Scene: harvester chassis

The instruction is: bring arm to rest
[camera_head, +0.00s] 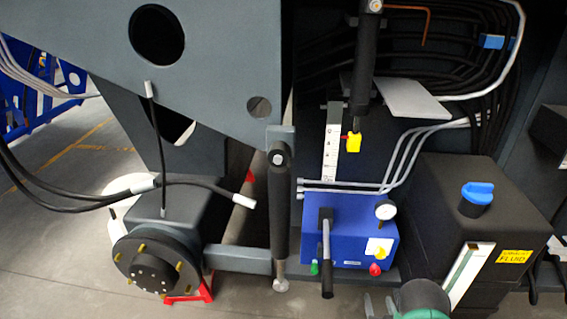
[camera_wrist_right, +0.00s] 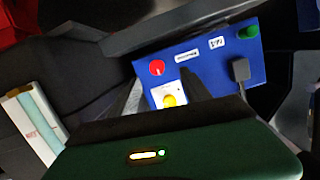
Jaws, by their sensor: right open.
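My right gripper (camera_head: 380,304) is at the bottom edge of the head view, with part of its green and grey body showing. Its jaws are open and I see nothing held between them. It is in front of the blue control box (camera_head: 345,222), below and slightly right of it in the picture. In the right wrist view, my green gripper body fills the bottom, and the blue box (camera_wrist_right: 215,75) with its red, yellow and green knobs lies beyond it. Whether the fingers touch anything cannot be told. My left gripper is not in view.
A black tank (camera_head: 470,230) with a blue cap (camera_head: 477,194) stands close at the right. A black-handled lever (camera_head: 326,255) sticks out of the blue box. A wheel hub (camera_head: 155,264) is at the left. Cables hang at the left; open floor shows there.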

